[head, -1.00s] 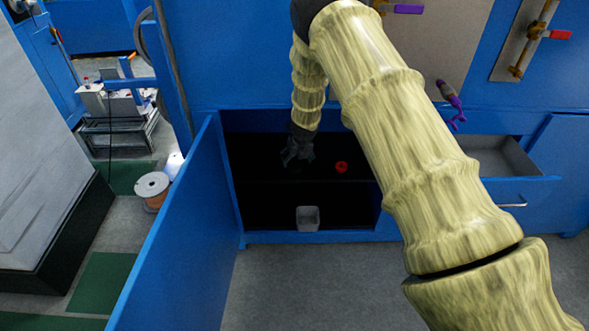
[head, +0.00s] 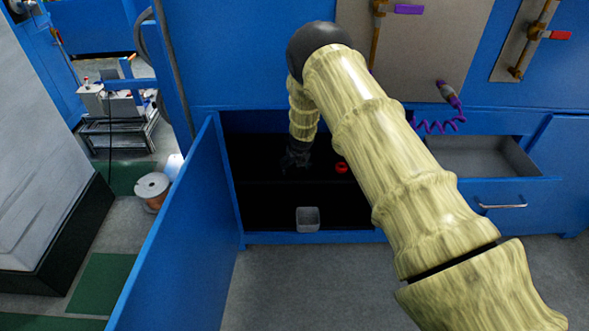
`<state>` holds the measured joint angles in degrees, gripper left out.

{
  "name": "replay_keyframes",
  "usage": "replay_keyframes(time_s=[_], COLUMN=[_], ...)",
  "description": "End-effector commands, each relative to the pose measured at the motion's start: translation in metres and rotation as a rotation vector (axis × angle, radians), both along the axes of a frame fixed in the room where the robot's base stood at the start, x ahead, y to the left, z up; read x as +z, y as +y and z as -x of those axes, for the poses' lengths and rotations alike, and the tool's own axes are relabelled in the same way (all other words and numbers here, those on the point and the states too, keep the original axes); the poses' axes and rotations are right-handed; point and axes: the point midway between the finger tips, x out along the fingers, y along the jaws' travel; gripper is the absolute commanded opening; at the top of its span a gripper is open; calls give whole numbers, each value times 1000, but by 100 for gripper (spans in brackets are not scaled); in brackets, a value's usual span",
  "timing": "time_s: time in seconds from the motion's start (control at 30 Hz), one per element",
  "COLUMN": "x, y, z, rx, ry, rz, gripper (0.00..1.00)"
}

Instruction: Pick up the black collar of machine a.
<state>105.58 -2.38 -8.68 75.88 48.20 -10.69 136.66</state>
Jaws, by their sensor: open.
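My gripper (head: 294,163) is dark and points down inside the open blue cabinet (head: 229,200), above its upper shelf. It is open, though its fingers are hard to make out against the dark interior. The black collar cannot be made out against the black shelf; it may be under or behind my gripper. A small red ring-shaped part (head: 341,168) sits on the same shelf, to the right of my gripper and apart from it.
The cabinet's open blue door (head: 172,245) stands at the left. A clear grey bin (head: 307,219) sits on the lower level. An open drawer (head: 480,160) is at the right. A purple coiled hose (head: 440,124) hangs above. The floor in front is clear.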

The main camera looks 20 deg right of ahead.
Motion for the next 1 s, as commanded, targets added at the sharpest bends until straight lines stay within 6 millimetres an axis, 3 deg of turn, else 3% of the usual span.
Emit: replay_keyframes(time_s=[0.2, 0.47, 0.8, 1.0], x=[0, 0, 2, 17], y=[0, 0, 0, 0], z=[0, 0, 0, 0], rx=[0, 0, 0, 1], ry=[0, 0, -1, -1], rz=[0, 0, 0, 0], gripper=[73, 26, 26, 26])
